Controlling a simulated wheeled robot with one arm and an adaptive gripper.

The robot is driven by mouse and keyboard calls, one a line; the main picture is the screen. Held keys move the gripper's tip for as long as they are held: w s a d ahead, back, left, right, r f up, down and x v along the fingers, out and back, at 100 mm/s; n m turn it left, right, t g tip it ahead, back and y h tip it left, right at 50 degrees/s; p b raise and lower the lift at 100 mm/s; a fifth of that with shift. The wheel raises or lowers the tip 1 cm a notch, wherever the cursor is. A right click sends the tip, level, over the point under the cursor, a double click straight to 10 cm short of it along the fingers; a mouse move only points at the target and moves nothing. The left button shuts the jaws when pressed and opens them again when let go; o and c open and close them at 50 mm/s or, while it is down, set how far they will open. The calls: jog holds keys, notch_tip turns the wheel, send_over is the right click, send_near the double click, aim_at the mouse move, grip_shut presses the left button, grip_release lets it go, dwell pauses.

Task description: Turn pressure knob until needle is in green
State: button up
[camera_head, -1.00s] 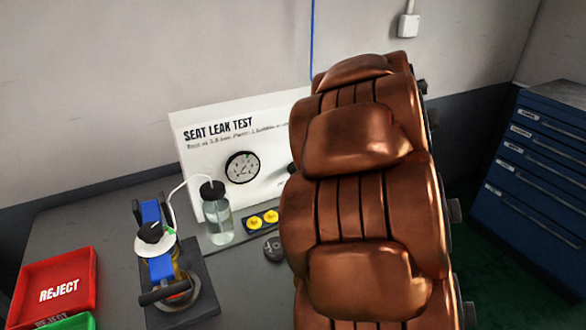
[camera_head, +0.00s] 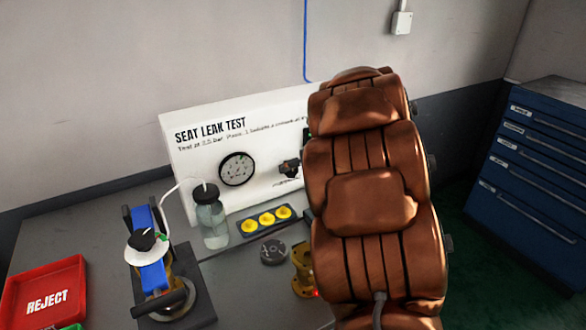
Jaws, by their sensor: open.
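The round black-rimmed gauge (camera_head: 237,169) is on the white SEAT LEAK TEST panel (camera_head: 200,154). A dark knob-like fitting (camera_head: 289,168), likely the pressure knob, sticks out of the panel right of the gauge, above a small label. My brown padded arm fills the right-centre and covers the panel's right end. My gripper is hidden behind the arm, so its distance from the knob cannot be told.
A clear bottle (camera_head: 213,220) with a white tube stands before the panel, beside a tray with yellow cups (camera_head: 265,220). A dark disc (camera_head: 273,253) and a brass part (camera_head: 302,270) lie nearer. A blue-clamped fixture (camera_head: 156,265) and red REJECT bin (camera_head: 45,295) are left.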

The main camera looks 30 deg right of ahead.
jog(key=shift+w+a+f, duration=0.15)
jog(key=shift+w+f, duration=0.35)
jog(key=c, duration=1.1)
